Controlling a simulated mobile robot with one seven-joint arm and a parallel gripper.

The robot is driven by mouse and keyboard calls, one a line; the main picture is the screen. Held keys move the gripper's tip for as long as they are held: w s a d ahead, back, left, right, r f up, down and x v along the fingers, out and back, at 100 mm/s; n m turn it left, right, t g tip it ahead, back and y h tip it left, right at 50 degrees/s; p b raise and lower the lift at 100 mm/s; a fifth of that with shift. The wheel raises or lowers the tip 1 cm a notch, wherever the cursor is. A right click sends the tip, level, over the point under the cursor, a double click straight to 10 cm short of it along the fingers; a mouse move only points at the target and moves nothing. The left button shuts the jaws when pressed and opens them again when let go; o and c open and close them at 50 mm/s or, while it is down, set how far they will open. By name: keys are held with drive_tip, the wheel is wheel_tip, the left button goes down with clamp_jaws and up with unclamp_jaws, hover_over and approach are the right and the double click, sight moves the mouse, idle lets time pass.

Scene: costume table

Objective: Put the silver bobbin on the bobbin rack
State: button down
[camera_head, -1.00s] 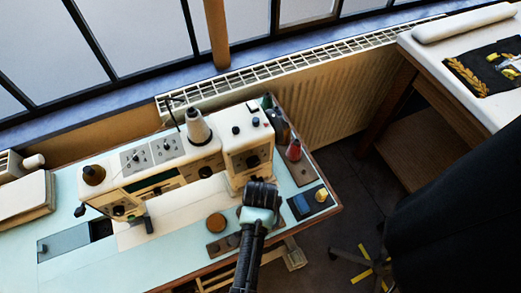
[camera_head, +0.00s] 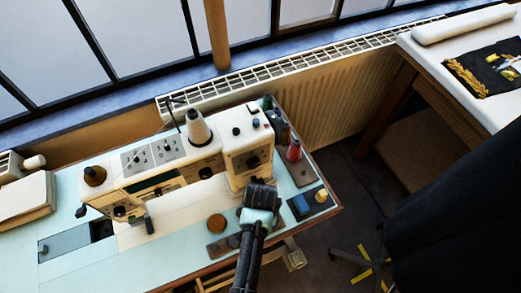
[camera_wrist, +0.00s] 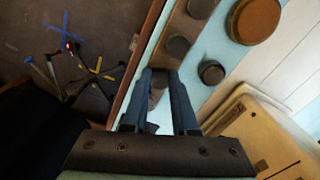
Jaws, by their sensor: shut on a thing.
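My gripper (camera_wrist: 159,78) points down over the sewing table. Its two fingers are shut on a small greyish thing (camera_wrist: 157,88), which I take to be the silver bobbin. It is mostly hidden between the fingers, and its colour is hard to tell. The bobbin rack (camera_wrist: 163,57), a brown strip with dark round bobbins on it, lies just beyond the fingertips in the wrist view. In the head view the rack (camera_head: 213,253) is left of my gripper (camera_head: 258,205), partly covered by it. The held thing cannot be seen there.
A cream sewing machine (camera_head: 190,172) stands behind my gripper. A brown round tin (camera_head: 216,221) sits left of it, near the rack.

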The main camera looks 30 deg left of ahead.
drive_tip(key=c, duration=0.6)
unclamp_jaws()
wheel_tip(320, 180, up, 13)
